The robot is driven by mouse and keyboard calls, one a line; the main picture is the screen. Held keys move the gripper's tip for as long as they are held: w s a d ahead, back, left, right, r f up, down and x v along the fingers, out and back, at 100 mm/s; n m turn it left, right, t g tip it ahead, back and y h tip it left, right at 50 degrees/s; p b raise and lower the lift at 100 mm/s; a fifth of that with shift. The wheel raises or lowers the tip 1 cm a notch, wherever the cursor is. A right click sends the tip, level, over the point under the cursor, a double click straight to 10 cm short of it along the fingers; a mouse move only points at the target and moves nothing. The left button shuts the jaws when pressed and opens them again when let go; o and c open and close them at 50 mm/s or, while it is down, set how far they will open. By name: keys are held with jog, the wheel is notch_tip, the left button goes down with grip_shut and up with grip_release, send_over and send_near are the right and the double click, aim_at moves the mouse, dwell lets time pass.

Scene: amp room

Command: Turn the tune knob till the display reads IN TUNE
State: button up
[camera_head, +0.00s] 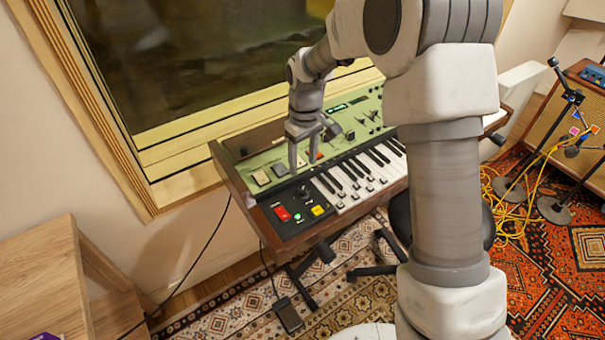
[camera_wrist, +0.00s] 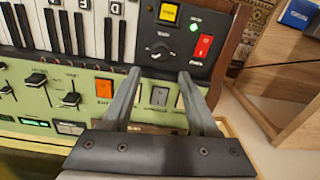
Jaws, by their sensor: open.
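A green keyboard synth (camera_head: 262,157) stands under the window. A round black knob (camera_wrist: 159,52) with a white pointer sits on its black end panel, beside the keys; I cannot read its label. My gripper (camera_head: 303,160) points down over the panel, also seen in the wrist view (camera_wrist: 160,74). Its two fingers are apart with nothing between them. The knob lies just beyond the fingertips and lines up with the gap; contact is not visible. A small dark display (camera_head: 336,108) seems to sit on the back panel, its text too small to read.
Around the knob are a red switch (camera_wrist: 204,46), a lit green lamp (camera_wrist: 194,28) and a yellow button (camera_wrist: 169,13). A wooden shelf (camera_head: 40,285) stands at the left.

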notch_tip(320, 180, up, 8)
jog(key=p, duration=0.1)
jog(key=shift+r, duration=0.2)
jog(key=shift+d, duration=0.1)
jog(key=s+d+r+m+t+p, duration=0.1)
jog(key=s+d+r+m+p, duration=0.1)
jog(key=s+d+r, duration=0.45)
jog(key=s+d+r+m+t+p, duration=0.15)
jog(key=s+r, duration=0.25)
jog(key=r, duration=0.5)
jog(key=s+d+r+m+t+p, duration=0.1)
jog(key=s+d+r+m, duration=0.1)
jog(key=s, duration=0.5)
jog(key=s+d+r+m+t+p, duration=0.1)
jog(key=s+d, duration=0.3)
jog(key=s, duration=0.4)
jog(key=shift+s+d+r+m+t+p, duration=0.2)
jog(key=shift+r+m+t+p, duration=0.25)
jog(key=shift+m+t, duration=0.25)
jog(key=shift+d, duration=0.1)
dwell(1.4)
